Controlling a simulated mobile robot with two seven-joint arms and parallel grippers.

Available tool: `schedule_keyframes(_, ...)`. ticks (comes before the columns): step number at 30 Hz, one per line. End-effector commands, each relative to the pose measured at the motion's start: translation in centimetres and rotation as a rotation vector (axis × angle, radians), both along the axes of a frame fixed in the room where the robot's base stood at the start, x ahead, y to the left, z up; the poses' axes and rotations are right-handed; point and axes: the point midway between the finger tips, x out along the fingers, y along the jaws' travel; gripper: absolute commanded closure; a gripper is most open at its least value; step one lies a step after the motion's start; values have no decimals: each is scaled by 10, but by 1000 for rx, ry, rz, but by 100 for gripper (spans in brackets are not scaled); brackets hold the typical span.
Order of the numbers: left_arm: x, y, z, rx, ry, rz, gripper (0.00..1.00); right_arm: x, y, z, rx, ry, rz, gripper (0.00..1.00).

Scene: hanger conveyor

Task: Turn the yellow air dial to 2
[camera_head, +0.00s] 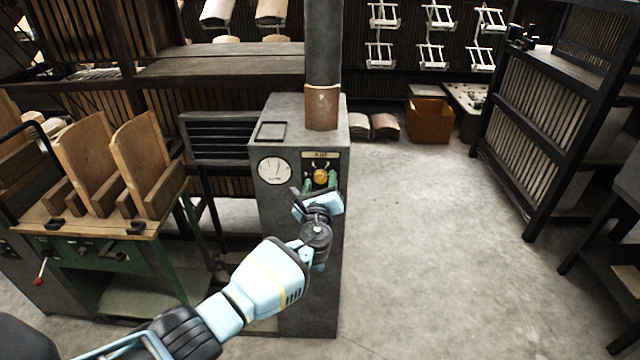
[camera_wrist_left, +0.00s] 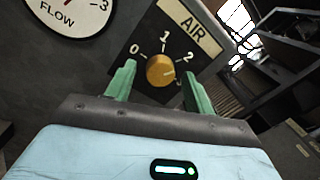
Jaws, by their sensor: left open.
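The yellow air dial (camera_head: 320,175) is on the front of a grey cabinet, under an AIR label. In the left wrist view the dial (camera_wrist_left: 160,70) is a round yellow knob on a black plate marked 0, 1 and 2. A small dark mark on the knob seems to point right, past the 2; its exact setting is hard to tell. My left gripper (camera_head: 320,184) is open, its green fingers either side of the dial. In the wrist view there is a gap between the knob and each finger. The plate's lower part is hidden. My right gripper is not in view.
A round FLOW gauge (camera_head: 273,170) sits left of the dial on the cabinet (camera_head: 295,235). A pipe (camera_head: 322,60) rises from its top. A green machine with wooden forms (camera_head: 145,165) stands to the left. The floor (camera_head: 430,240) right of the cabinet is clear.

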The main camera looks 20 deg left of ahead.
Motion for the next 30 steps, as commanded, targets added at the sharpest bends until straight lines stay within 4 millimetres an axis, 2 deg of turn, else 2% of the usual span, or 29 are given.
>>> schedule_keyframes(8,-11,-3,1,-1,-1,-1,47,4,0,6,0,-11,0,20)
schedule_keyframes(21,-66,-17,-2,-1,-2,-1,47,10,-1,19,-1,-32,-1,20)
schedule_keyframes(30,-76,-19,-4,1,0,0,47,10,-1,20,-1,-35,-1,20)
